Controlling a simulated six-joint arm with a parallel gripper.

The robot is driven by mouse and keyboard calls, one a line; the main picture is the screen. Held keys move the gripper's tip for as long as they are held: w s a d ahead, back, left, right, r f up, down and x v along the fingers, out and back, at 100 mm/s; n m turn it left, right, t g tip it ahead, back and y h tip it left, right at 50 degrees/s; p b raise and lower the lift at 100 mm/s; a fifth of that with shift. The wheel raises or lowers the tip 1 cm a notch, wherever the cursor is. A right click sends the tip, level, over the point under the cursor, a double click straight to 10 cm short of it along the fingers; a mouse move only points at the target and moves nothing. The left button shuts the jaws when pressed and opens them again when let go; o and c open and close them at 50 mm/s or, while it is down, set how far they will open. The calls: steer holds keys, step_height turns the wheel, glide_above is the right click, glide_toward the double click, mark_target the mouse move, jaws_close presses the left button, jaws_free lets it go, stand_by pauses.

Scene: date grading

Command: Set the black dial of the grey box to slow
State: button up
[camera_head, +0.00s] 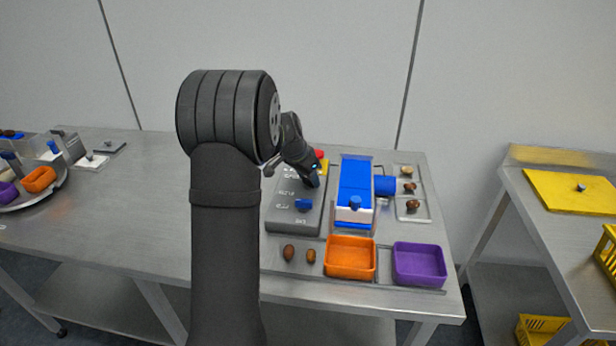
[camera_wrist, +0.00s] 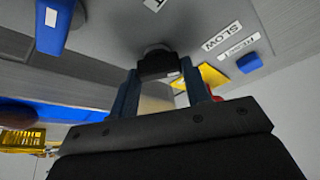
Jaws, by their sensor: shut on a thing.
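The grey box (camera_head: 283,214) lies on the steel table in the head view, with white lettering on its top. My gripper (camera_head: 314,181) reaches down to the box's far right part. In the wrist view my gripper (camera_wrist: 160,78) has its two fingers on either side of the black dial (camera_wrist: 157,61) and is shut on it. A small white mark shows on the dial's near side. The label SLOW (camera_wrist: 222,36) is on the box face (camera_wrist: 115,55) to the right of the dial. Which setting the dial points to, I cannot tell. The dial is hidden in the head view.
A blue knob (camera_head: 303,204) sits on the box. A red button on yellow (camera_head: 321,160) is behind my gripper. A blue-and-white device (camera_head: 355,185) stands close to the right. Orange (camera_head: 350,258) and purple (camera_head: 419,264) trays and two dates (camera_head: 289,253) lie in front.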

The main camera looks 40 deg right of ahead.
steer(key=o, duration=1)
steer(key=v, duration=1.7)
steer(key=shift+r, duration=0.3)
steer(key=x, duration=1.7)
steer(key=shift+f, duration=0.3)
